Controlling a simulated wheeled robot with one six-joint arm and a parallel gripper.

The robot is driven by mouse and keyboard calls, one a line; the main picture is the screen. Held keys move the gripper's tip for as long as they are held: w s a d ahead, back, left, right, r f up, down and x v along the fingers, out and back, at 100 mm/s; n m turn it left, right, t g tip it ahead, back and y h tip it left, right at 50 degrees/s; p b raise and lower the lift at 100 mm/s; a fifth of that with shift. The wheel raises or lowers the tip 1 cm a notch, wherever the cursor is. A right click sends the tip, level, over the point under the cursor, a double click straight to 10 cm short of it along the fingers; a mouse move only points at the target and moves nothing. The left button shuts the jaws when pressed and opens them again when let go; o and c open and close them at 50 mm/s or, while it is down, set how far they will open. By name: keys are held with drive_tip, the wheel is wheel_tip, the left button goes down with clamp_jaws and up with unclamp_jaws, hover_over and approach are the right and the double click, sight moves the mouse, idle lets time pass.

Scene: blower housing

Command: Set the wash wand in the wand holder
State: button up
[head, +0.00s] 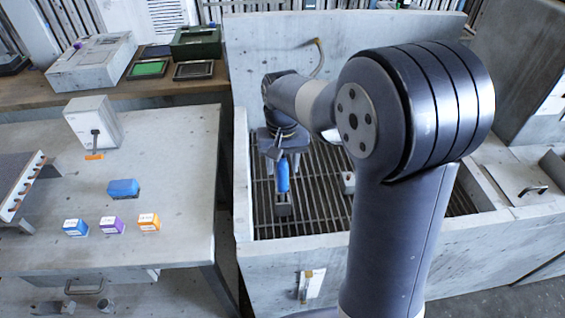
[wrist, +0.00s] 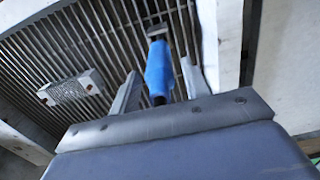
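The wash wand (head: 283,175) has a blue handle and stands roughly upright over the basin grate in the head view. Its lower end meets a small grey block that looks like the wand holder (head: 284,207); how deep it sits is hidden. In the wrist view the blue wand (wrist: 159,70) lies between the two fingers of my gripper (wrist: 160,70), its dark end towards the palm. A gap shows on each side of the handle, so the fingers look open around it. The grey holder (wrist: 157,31) shows beyond the wand. My gripper (head: 281,153) is partly hidden in the head view.
The grey basin (head: 243,190) surrounds the slatted grate (head: 315,215). A pale block (head: 348,182) lies on the grate, also in the wrist view (wrist: 74,88). A bench (head: 180,215) at left carries a blue block (head: 123,188) and small coloured boxes (head: 112,225).

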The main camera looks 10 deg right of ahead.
drive_tip(key=shift+o, duration=0.5)
wheel_tip(320, 180, up, 11)
drive_tip(key=shift+f, duration=0.1)
idle(0.3)
wheel_tip(320, 180, down, 11)
drive_tip(key=shift+r, duration=0.55)
idle(0.3)
